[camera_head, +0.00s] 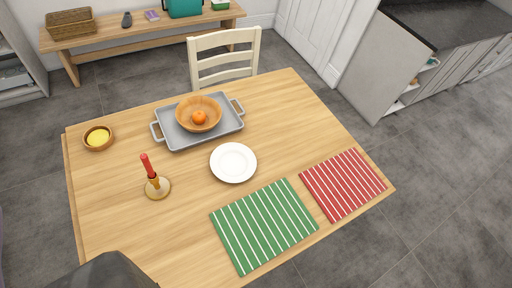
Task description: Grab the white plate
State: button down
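The white plate (233,163) lies flat on the wooden table (110,215), near the middle of the tabletop. It is round, shallow and empty. It sits between the grey tray (172,139) behind it and the green striped placemat (264,225) in front, touching neither as far as I can see. A dark rounded shape at the bottom left edge covers part of the table's near edge. My gripper's fingers do not show in this view.
A brass candlestick with a red candle (150,167) stands left of the plate. The tray holds a wooden bowl (184,110) with an orange fruit. A small bowl with yellow contents (98,138) is far left. A red striped placemat (342,184) lies right. A white chair (224,58) stands behind.

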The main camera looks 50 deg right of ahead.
aim_at(232, 162)
jog(key=k+j+z, duration=0.2)
jog(key=k+z, duration=0.2)
jog(key=k, duration=0.35)
jog(key=k+z, duration=0.4)
jog(key=k, duration=0.3)
jog(key=i+j+u, duration=0.1)
jog(key=i+j, duration=0.15)
jog(key=i, duration=0.45)
jog(key=i+j, duration=0.2)
jog(key=i, duration=0.5)
jog(key=i+j+u, duration=0.15)
jog(key=i, duration=0.55)
